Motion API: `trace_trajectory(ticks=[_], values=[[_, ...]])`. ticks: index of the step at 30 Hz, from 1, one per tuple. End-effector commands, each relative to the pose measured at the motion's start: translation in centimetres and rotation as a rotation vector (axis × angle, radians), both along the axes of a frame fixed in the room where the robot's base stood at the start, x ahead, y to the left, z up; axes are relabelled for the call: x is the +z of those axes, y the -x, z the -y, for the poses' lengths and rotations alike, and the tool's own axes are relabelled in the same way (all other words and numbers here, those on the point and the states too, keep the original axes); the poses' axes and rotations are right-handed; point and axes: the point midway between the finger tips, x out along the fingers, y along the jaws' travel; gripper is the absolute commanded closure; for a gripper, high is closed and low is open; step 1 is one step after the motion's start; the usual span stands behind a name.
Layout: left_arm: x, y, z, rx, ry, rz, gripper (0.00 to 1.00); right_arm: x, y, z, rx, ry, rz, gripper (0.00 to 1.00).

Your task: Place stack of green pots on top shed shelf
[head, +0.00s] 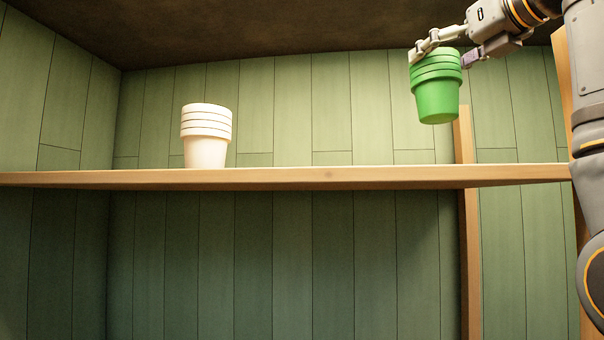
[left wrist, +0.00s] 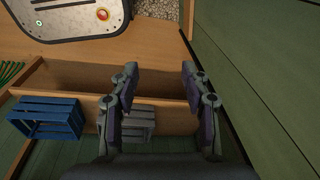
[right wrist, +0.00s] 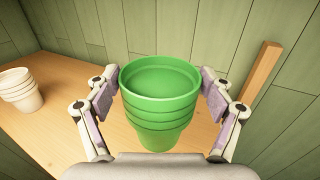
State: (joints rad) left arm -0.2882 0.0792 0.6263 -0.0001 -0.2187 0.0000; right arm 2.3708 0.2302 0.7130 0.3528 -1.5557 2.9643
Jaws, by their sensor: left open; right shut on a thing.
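The stack of green pots (head: 437,92) is upright in the air above the right part of the wooden top shelf (head: 320,177) in the head view. My right gripper (head: 440,54) is shut on the stack near its rim. In the right wrist view the green stack (right wrist: 160,105) sits between the two fingers, with the shelf (right wrist: 100,118) below it. My left gripper (left wrist: 160,75) is open and empty; it is outside the head view and hangs over a wooden compartment.
A stack of white pots (head: 207,137) stands upright on the shelf's left part. The shelf between it and the green stack is clear. A wooden post (head: 466,225) stands at the right. The left wrist view shows a blue crate (left wrist: 47,118) and a grey crate (left wrist: 130,118).

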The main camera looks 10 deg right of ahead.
Motion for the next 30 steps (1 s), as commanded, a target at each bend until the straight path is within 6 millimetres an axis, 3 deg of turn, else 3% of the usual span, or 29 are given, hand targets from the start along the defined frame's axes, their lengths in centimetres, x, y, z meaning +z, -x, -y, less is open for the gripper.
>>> trace_trajectory(ticks=[4,12,21,25,30], values=[[0.0,0.5,0.0,0.001,0.0,-0.007,0.53,0.3,0.3,0.7,-0.018,0.001,0.002,0.79],[-2.0,2.7,0.0,0.001,0.0,-0.041,0.53,0.0,1.1,0.7,-0.02,0.001,-0.003,0.79],[-1.8,1.3,0.0,0.0,-0.001,-0.019,0.53,0.1,1.1,0.7,-0.021,0.002,-0.004,0.79],[-3.9,0.2,0.0,0.0,0.0,-0.001,0.53,-2.6,1.0,0.7,-0.022,0.002,-0.005,0.79],[-6.1,0.8,0.0,0.0,0.0,-0.01,0.53,-5.8,1.1,0.7,-0.021,0.002,-0.004,0.79]])
